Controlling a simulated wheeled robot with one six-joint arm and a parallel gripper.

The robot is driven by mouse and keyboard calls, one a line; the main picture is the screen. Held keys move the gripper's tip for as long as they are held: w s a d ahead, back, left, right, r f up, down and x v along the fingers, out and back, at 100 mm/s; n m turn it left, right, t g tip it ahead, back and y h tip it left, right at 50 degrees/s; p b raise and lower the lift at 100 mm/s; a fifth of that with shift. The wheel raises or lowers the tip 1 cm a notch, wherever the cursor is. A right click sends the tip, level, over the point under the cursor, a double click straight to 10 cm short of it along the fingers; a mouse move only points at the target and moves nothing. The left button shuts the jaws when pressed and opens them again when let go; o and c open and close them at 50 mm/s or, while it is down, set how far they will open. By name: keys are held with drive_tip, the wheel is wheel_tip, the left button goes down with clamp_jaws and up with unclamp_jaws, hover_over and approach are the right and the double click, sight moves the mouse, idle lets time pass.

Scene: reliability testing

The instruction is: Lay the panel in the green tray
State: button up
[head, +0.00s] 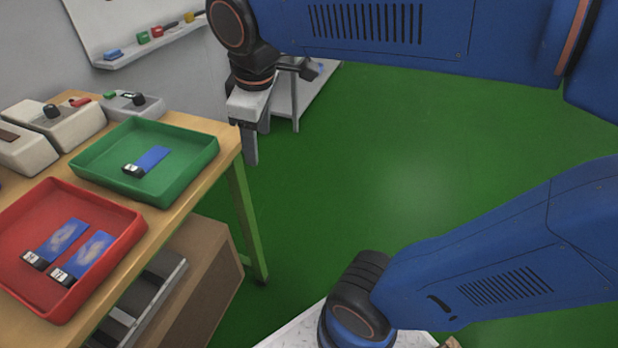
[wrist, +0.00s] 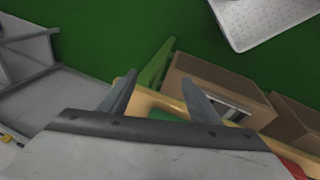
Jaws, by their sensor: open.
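The green tray (head: 199,153) sits on the wooden table at the left in the head view. One panel (head: 152,159), blue with a black-and-white end block, lies inside it. The red tray (head: 117,212) in front of it holds two more panels, one on the left (head: 62,239) and one on the right (head: 88,254), each with a pale patch on its blue face. My gripper (head: 251,150) hangs off the table's right edge, beside the green tray and apart from it. Its fingers (wrist: 158,95) are spread and empty in the wrist view. Only a sliver of the green tray shows there.
The wooden table (head: 172,224) has grey instruments (head: 58,122) at its back left. A cardboard box (head: 205,262) stands under it, also seen in the wrist view (wrist: 215,85). A grey stand (head: 298,97) is behind my gripper. Green floor to the right is open.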

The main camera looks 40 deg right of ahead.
drive_tip(key=s+d+f+m+t, duration=0.1)
drive_tip(key=s+d+f+m, duration=0.5)
drive_tip(key=s+f+m, duration=0.2)
drive_tip(key=shift+s+d+f+m+t+y, duration=0.2)
drive_tip(key=shift+d+f+m+t+y, duration=0.1)
drive_tip(key=shift+f+m+t, duration=0.1)
idle(0.8)
